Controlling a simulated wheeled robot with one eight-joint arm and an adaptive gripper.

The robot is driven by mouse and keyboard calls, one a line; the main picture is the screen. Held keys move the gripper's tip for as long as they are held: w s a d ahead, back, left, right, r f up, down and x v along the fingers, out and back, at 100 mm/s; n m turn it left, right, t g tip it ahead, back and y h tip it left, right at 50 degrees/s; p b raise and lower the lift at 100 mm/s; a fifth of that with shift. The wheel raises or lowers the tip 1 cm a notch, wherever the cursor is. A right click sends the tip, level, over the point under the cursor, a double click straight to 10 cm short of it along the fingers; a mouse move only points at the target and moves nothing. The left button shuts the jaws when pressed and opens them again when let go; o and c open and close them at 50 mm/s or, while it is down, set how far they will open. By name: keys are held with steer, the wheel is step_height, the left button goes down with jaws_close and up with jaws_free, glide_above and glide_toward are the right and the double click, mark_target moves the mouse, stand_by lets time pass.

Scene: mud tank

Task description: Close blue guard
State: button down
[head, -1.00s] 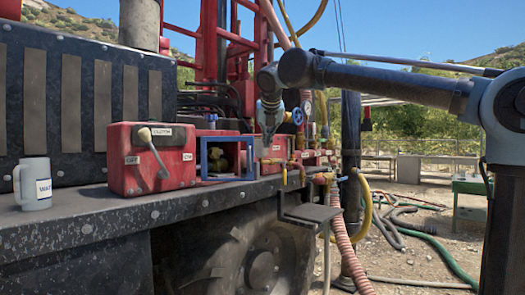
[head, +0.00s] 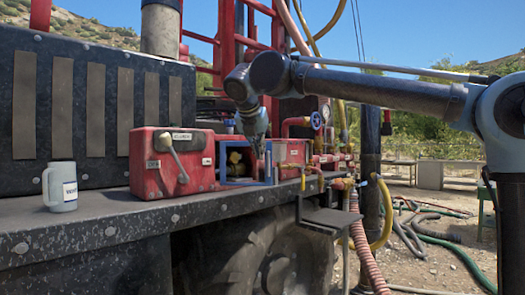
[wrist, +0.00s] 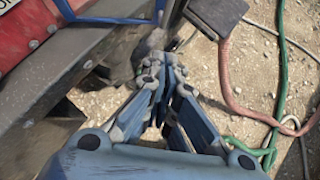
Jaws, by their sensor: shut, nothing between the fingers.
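The blue guard (head: 222,165) is a square open frame on the side of the rig deck, just right of the red lever box. A brass valve (head: 237,158) shows through it. In the wrist view, a piece of the blue guard (wrist: 66,10) crosses the top left. My gripper (head: 259,153) points down at the guard's right side and overlaps its upper right part in the head view. I cannot tell whether they touch. In the wrist view my gripper (wrist: 165,62) is shut and empty, with its tips to the right of the guard.
Red pipework and a blue handwheel (head: 316,120) are to the right. A small step (head: 331,219) sticks out below. Hoses lie on the ground.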

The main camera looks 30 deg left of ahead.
glide_toward(268, 172)
step_height(268, 172, down, 3)
steer(key=shift+w+a, duration=0.2)
steer(key=shift+w, duration=0.6)
steer(key=shift+w+a, duration=0.15)
steer(key=shift+w, duration=0.65)
steer(key=shift+a, duration=0.15)
